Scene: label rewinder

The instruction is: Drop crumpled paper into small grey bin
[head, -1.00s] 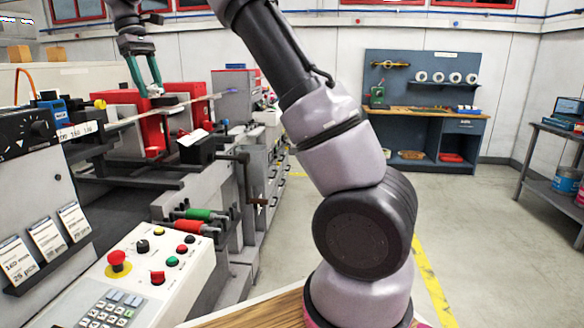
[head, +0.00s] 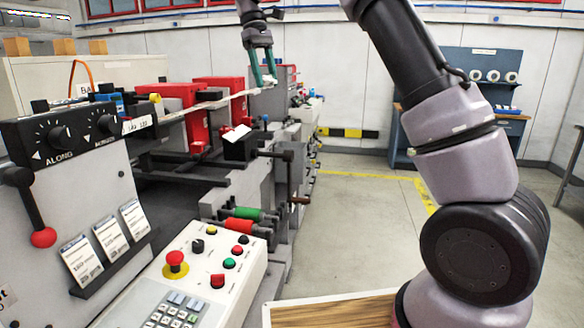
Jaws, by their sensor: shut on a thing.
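My gripper (head: 264,82) shows small at the top centre of the head view, its two green fingers pointing down. It is shut on a small whitish piece, the crumpled paper (head: 269,79), at the fingertips. The gripper and paper appear in front of or above the far end of the label rewinder (head: 150,165); the gap below them is hard to judge. I cannot make out the small grey bin in this view.
A control panel (head: 205,270) with buttons and a keypad is at the front. Red boxes (head: 182,110) and rollers with green and red grips (head: 240,213) are on the machine. A blue workbench (head: 505,130) stands at the back right. Open floor (head: 365,215) lies between.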

